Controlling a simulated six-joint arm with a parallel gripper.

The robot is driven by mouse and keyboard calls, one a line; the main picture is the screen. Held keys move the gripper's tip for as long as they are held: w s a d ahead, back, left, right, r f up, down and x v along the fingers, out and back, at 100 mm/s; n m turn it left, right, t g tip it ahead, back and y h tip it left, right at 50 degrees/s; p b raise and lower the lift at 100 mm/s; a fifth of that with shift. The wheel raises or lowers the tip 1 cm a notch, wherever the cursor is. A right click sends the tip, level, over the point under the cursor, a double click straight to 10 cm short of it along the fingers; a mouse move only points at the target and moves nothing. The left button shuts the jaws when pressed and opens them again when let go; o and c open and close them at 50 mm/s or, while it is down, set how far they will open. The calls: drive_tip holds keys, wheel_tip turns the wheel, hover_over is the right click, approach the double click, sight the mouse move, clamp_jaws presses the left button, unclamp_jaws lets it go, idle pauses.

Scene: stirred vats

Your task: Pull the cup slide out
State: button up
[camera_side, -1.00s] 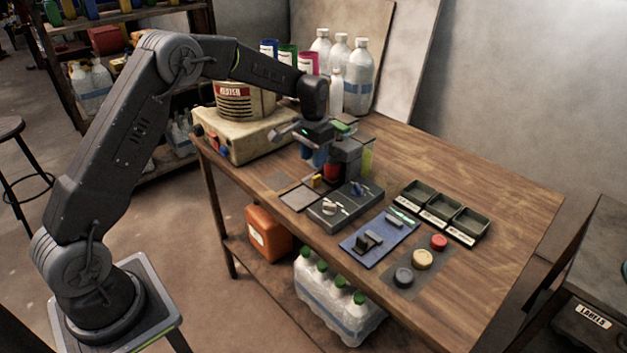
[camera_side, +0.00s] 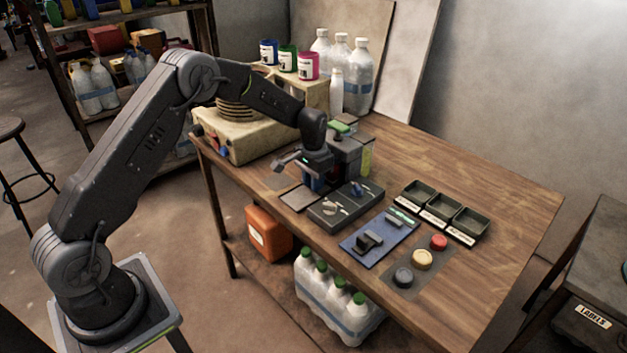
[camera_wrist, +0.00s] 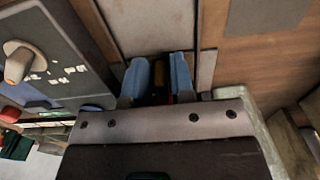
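My gripper (camera_side: 312,183) is low at the front of the grey dispenser unit (camera_side: 347,153), just behind a flat grey plate (camera_side: 298,198). In the wrist view, the two blue fingers of my gripper (camera_wrist: 158,76) stand apart. A dark part with a little yellow and red (camera_wrist: 160,97) shows in the gap between them; I cannot tell whether they touch it. The cup slide's yellow tab and the red cup are mostly hidden behind my gripper in the side view. The pale plate (camera_wrist: 155,25) lies ahead of the fingers in the wrist view.
A dark box with small knobs (camera_side: 345,205) stands close to the right of my gripper. A cream machine (camera_side: 245,138) stands to the left. A blue mat (camera_side: 378,240), black trays (camera_side: 440,210) and round buttons (camera_side: 422,259) are farther right.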

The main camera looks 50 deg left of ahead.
sight(290, 203)
clamp_jaws()
drive_tip(key=s, duration=0.8)
drive_tip(key=shift+s, duration=0.1)
drive_tip(key=shift+o, duration=1.5)
unclamp_jaws()
wheel_tip(290, 203, up, 14)
